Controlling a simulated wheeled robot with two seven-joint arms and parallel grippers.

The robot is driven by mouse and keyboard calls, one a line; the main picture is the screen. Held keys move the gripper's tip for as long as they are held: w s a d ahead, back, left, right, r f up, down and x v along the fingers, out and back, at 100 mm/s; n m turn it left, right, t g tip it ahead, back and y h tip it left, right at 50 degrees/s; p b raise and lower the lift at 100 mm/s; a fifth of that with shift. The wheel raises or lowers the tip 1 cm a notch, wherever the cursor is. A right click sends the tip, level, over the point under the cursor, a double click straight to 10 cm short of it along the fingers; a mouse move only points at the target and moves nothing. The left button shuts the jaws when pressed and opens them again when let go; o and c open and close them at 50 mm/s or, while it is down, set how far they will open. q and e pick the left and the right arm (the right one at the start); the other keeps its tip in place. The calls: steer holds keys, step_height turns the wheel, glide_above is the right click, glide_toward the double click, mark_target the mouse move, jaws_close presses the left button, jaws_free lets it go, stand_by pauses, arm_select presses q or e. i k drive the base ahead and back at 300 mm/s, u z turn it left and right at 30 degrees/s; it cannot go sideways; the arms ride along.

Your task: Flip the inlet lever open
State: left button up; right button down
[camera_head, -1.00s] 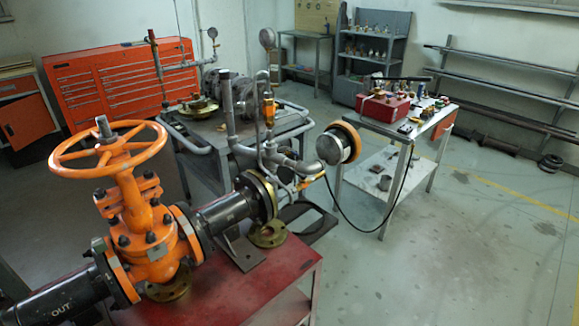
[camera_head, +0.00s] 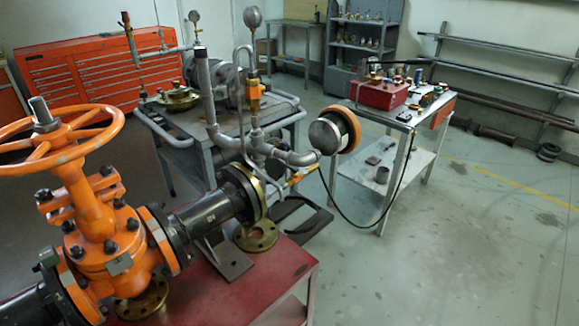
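A large orange gate valve (camera_head: 103,235) with an orange handwheel (camera_head: 62,150) stands at the left of the head view. A black flanged pipe (camera_head: 203,213) runs from it towards the right. Beyond its flange (camera_head: 245,192), grey pipework (camera_head: 285,155) rises with a small orange fitting (camera_head: 254,97) on an upright branch. A small orange-yellow handle (camera_head: 301,176) shows low beside the pipework. I cannot tell which of these small parts is the inlet lever, or its position. Neither of my grippers is in view.
A red bench (camera_head: 225,295) carries the valve. A grey cart (camera_head: 175,120) stands behind it. A round orange-rimmed part (camera_head: 336,131) sticks out right of the pipes. A table (camera_head: 400,125) with a red box (camera_head: 381,93) and black cable stands further right. The right floor is clear.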

mark_target(294, 169)
steer(key=z, duration=1.4)
steer(key=i, duration=3.4)
steer(key=u, duration=5.35)
steer(key=i, duration=0.1)
steer(key=z, duration=0.75)
